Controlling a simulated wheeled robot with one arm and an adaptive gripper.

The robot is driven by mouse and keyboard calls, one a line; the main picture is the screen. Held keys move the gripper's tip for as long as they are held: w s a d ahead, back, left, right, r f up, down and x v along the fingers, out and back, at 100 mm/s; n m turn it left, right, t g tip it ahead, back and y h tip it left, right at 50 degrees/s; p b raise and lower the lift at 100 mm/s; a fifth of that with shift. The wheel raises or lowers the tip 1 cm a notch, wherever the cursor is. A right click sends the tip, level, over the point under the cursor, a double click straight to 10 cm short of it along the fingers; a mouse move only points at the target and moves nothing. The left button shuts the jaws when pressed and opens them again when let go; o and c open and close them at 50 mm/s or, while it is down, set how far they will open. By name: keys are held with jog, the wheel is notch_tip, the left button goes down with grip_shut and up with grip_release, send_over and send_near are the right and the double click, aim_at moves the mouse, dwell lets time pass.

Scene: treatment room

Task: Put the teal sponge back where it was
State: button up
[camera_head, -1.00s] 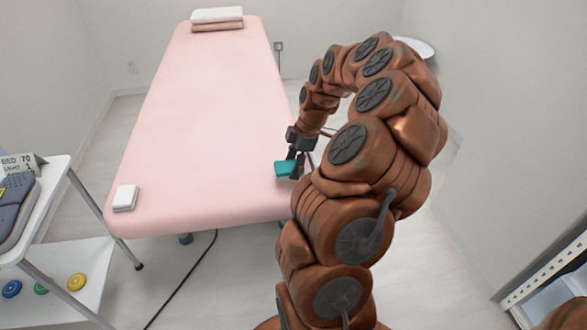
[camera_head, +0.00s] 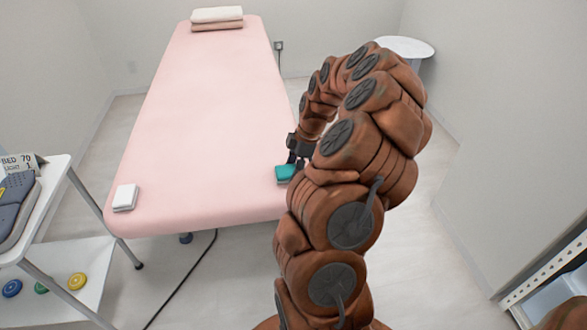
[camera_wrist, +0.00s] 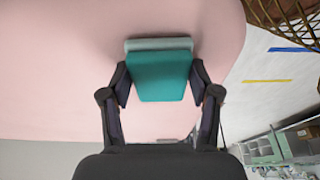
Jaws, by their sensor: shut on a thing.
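The teal sponge (camera_head: 285,173) is at the near right corner of the pink treatment bed (camera_head: 200,120). In the wrist view the teal sponge (camera_wrist: 161,77) sits between the two fingers of my gripper (camera_wrist: 160,84), with a paler grey-green layer along its far edge. My gripper (camera_head: 291,158) is shut on it from the sides. The arm hides part of the gripper and the bed's right edge in the head view. I cannot tell whether the sponge touches the bed surface.
A white block (camera_head: 125,198) lies on the bed's near left corner. Folded towels (camera_head: 217,18) lie at the far end. A white trolley (camera_head: 62,200) stands at the left, and a round white table (camera_head: 405,46) at the back right. The middle of the bed is clear.

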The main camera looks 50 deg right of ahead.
jog(key=shift+f, duration=0.2)
jog(key=o, duration=1.2)
jog(key=shift+r, duration=0.1)
jog(key=v, duration=1.2)
jog(key=shift+a+r, duration=0.1)
jog(key=s+a+r+m+g, duration=0.1)
jog(key=a+r, duration=0.2)
jog(key=a, duration=1)
jog(key=s+a+r+m+g, duration=0.1)
jog(key=a+r, duration=0.1)
jog(key=a, duration=1.1)
jog(key=s+a+f+m+g+h, duration=0.1)
jog(key=s+a+m, duration=0.2)
jog(key=s, duration=0.3)
jog(key=s+a+f+m+g+h, duration=0.1)
jog(key=s+a+f+m, duration=0.1)
jog(key=s, duration=0.5)
jog(key=s+a+f+m, duration=0.2)
jog(key=s+a+m, duration=0.1)
jog(key=s+a, duration=0.2)
jog(key=shift+s+m+g+h, duration=0.3)
jog(key=shift+s+g+h, duration=0.1)
jog(key=shift+s, duration=0.25)
